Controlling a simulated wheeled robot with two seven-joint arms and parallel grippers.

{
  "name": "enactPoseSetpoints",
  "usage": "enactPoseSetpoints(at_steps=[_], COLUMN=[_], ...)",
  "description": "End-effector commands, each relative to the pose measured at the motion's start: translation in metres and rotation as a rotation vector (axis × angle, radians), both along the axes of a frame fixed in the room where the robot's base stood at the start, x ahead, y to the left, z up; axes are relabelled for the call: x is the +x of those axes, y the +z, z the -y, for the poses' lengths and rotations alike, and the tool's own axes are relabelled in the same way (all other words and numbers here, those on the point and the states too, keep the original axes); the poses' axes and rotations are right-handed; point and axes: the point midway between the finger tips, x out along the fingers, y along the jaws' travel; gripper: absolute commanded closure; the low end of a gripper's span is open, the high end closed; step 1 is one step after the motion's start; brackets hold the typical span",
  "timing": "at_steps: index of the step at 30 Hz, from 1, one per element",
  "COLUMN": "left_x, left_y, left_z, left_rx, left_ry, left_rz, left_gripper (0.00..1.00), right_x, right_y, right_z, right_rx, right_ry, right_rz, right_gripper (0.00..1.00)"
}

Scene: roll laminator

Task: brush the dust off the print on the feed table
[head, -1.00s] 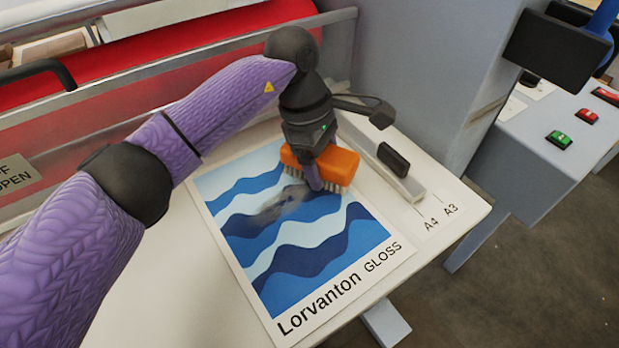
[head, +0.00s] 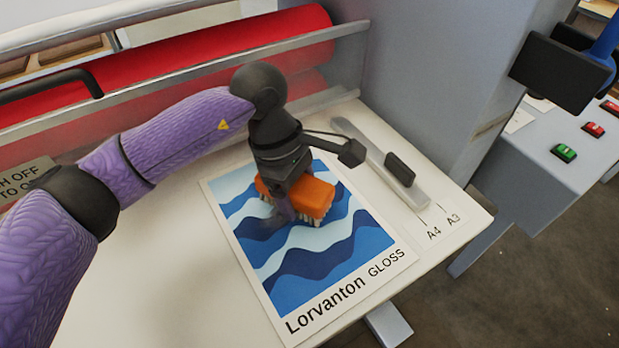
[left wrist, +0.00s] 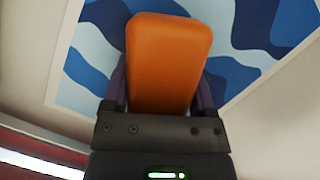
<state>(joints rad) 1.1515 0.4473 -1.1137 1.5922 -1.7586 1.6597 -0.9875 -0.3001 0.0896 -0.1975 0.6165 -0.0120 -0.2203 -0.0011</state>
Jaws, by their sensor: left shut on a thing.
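The print (head: 338,262) lies flat on the white feed table (head: 165,262), with blue and white waves and the words "Lorvanton GLOSS". My left gripper (head: 290,205) is shut on an orange brush (head: 312,196) with pale bristles. The brush is over the upper middle of the print, bristles down, at or very near its surface. A dark smudge shows by the bristles, partly hidden by the brush and gripper. In the left wrist view the brush (left wrist: 168,62) sits between the fingers, with the print (left wrist: 262,38) behind it. My right gripper is not in view.
A metal guide with a black knob (head: 400,169) lies right of the print, near the A4 and A3 marks. The red roller (head: 215,62) and a metal bar run behind the table. A grey side housing (head: 425,85) stands at the right. The table left of the print is clear.

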Motion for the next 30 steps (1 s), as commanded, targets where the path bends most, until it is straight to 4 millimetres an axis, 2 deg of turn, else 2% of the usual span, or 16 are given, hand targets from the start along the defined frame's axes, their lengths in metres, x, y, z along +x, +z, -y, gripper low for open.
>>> enactPoseSetpoints(at_steps=[11, 12, 21, 30], left_x=[-0.023, -0.024, -0.044, -0.047], left_y=[-0.003, -0.004, -0.003, -0.002], left_z=[-0.025, -0.025, -0.048, -0.051], left_rx=[0.001, 0.001, 0.003, 0.001], left_ry=[-0.001, -0.001, 0.002, 0.000], left_rz=[-0.002, -0.002, -0.005, -0.003], left_gripper=[0.74, 0.83, 0.82, 0.82], right_x=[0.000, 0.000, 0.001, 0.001], right_y=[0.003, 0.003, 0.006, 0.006], right_z=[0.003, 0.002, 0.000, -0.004], right_rx=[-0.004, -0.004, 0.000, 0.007], right_ry=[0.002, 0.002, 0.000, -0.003], right_rz=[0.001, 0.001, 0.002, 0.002], right_gripper=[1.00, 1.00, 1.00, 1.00])
